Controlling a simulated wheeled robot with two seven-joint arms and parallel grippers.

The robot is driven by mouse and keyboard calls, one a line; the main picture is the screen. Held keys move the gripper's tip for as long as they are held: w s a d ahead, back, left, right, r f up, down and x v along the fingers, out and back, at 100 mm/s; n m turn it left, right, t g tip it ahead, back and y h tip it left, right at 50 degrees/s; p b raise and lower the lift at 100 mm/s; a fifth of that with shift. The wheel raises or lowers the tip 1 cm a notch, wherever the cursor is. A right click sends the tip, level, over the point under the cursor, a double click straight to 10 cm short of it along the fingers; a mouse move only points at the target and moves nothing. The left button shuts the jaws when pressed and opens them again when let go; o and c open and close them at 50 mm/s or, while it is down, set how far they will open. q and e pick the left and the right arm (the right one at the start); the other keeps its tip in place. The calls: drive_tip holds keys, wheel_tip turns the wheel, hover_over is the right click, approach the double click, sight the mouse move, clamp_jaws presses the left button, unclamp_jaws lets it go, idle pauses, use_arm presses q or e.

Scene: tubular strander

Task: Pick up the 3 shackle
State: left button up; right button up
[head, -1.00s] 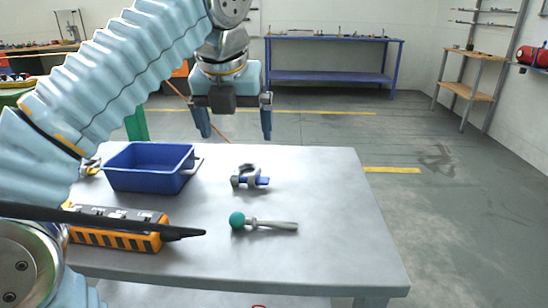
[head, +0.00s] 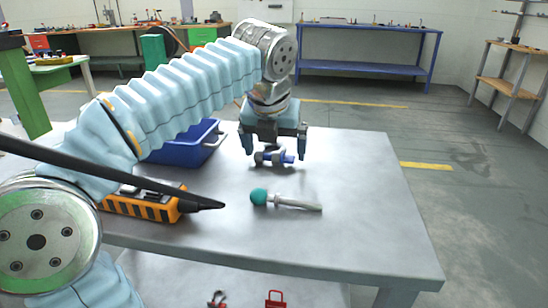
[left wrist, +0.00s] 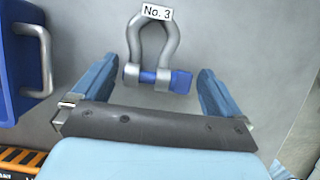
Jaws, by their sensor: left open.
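The shackle (left wrist: 152,50) is a grey metal bow with a blue pin and a white tag reading "No. 3" in the left wrist view. It lies on the grey table (head: 350,170); in the head view the shackle (head: 273,156) shows just below my left gripper (head: 274,148). My left gripper is open and empty, pointing down. In the left wrist view its two blue fingers (left wrist: 154,86) stand on either side of the shackle's pin end, apart from it, with the bow beyond the fingertips. My right gripper is not in view.
A blue bin (head: 190,150) stands left of the shackle, partly hidden by my left arm. A green-knobbed tool (head: 290,201) lies nearer on the table. An orange-black case (head: 140,203) is at the left. The table's right side is clear.

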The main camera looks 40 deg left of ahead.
use_arm(q)
drive_tip(key=shift+w+a+f, duration=0.1)
drive_tip(key=shift+f, duration=0.25)
drive_tip(key=c, duration=1.2)
